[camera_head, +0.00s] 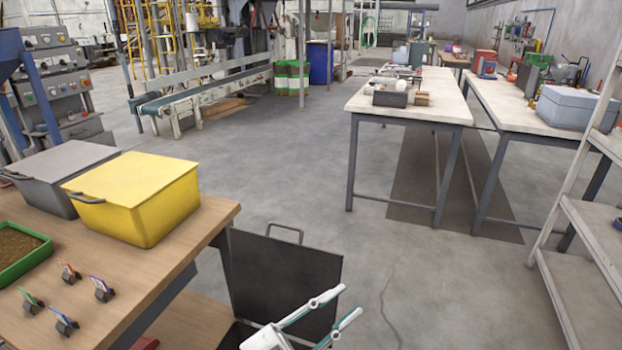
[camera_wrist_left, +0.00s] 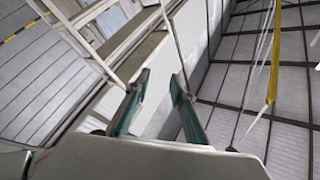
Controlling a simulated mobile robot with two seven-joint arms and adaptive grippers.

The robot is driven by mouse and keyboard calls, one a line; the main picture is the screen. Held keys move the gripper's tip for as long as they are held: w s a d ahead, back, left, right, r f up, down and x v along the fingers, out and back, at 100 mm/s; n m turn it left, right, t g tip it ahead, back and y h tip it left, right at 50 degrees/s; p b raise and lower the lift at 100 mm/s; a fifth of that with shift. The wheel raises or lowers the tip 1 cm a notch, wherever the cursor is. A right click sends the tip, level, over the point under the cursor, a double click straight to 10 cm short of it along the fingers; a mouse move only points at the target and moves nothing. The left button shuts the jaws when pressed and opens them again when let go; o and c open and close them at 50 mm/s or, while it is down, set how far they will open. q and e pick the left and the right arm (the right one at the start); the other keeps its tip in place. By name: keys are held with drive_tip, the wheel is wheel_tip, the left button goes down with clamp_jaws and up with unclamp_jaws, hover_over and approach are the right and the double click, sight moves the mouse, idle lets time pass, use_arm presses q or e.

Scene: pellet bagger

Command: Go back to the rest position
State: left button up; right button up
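My left gripper (camera_head: 350,300) shows at the bottom centre of the head view, with two pale fingers with teal edges spread apart and nothing between them. In the left wrist view its fingers (camera_wrist_left: 159,76) also stand apart with an empty gap. It is in front of a dark upright lid or panel (camera_head: 300,275) beside the wooden table, not visibly touching it. My right gripper is not in view.
The wooden table (camera_head: 165,245) at left bears a yellow bin (camera_head: 150,215), a grey bin (camera_head: 62,185), a green tray (camera_head: 15,262) and several small clips. White-topped workbenches (camera_head: 400,110) and a shelf rack (camera_head: 590,230) stand at right. Open grey floor (camera_head: 290,165) lies between.

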use_arm(q)
drive_tip(key=a+f+n+t+y+p, duration=0.2)
drive_tip(key=a+f+n+t+y, duration=0.2)
drive_tip(key=a+f+n+y, duration=0.9)
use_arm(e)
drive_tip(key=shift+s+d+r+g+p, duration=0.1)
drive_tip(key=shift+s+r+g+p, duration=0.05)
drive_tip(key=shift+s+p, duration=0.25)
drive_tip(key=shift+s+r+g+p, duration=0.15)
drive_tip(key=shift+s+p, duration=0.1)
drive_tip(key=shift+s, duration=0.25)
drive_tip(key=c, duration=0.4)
use_arm(q)
drive_tip(key=s+a+f+g+y, duration=0.1)
drive_tip(key=s+a+f+g, duration=0.1)
drive_tip(key=s+a+f, duration=0.4)
drive_tip(key=s+a+f+n+g+y, duration=0.1)
drive_tip(key=s+a+f+g+y, duration=0.1)
drive_tip(key=s+a+f, duration=0.4)
wheel_tip(320, 180, down, 5)
drive_tip(key=shift+s+r+g, duration=0.2)
drive_tip(key=shift+s+g, duration=0.2)
drive_tip(key=shift+s, duration=0.5)
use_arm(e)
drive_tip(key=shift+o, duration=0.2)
